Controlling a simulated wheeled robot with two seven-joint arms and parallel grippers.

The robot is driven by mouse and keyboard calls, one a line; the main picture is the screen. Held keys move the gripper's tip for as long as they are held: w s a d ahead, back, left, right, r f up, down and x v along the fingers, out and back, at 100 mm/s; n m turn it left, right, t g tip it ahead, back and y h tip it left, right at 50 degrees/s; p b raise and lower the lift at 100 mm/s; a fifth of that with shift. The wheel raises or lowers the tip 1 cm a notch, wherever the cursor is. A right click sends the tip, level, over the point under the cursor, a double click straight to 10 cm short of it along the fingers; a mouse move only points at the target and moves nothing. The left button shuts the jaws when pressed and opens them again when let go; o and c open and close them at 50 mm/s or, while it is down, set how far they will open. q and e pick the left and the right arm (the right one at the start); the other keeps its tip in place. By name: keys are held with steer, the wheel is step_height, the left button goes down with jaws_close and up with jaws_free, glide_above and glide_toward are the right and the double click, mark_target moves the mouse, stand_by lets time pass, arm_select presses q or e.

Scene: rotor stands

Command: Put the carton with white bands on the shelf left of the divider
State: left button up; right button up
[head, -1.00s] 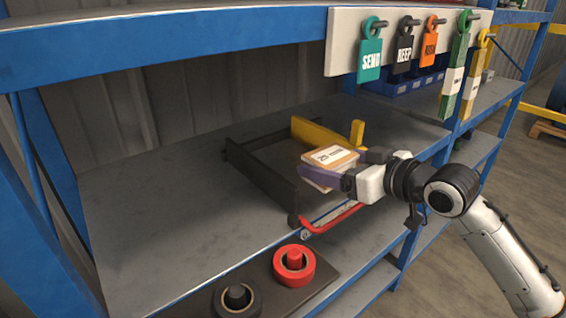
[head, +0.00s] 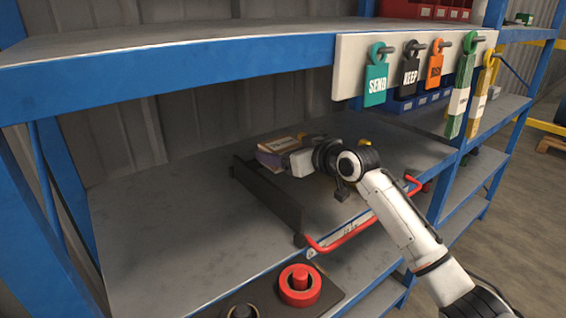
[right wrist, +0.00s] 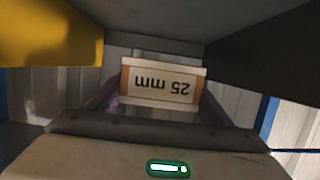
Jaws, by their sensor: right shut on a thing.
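The carton (head: 284,144) is tan-brown with a pale label. In the right wrist view the carton (right wrist: 162,82) shows "25 mm" upside down. My right gripper (head: 272,157) is shut on it, a purple finger on either side. The carton is near the back of the shelf (head: 150,225), beside the far end of a long dark rail (head: 272,198). In the right wrist view it lies between a yellow piece (right wrist: 45,40) and a dark one (right wrist: 265,55). I cannot tell whether it touches the shelf, or which piece is the divider. My left gripper is out of view.
A red handle bar (head: 345,236) runs along the shelf's front edge. A red knob (head: 299,284) stands lower in front. Hanging tags, including a teal one (head: 375,85), are on a white board above right. The shelf left of the dark rail is bare.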

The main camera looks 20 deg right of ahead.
mark_target(283, 181)
steer(key=shift+f, duration=1.55)
steer(key=shift+f, duration=0.6)
steer(key=o, duration=1.2)
steer(key=shift+s+f, duration=0.1)
steer(key=shift+f, duration=0.1)
steer(key=shift+d+r, duration=0.1)
steer(key=shift+r, duration=0.55)
steer(key=v, duration=1.2)
steer(key=shift+r, duration=0.15)
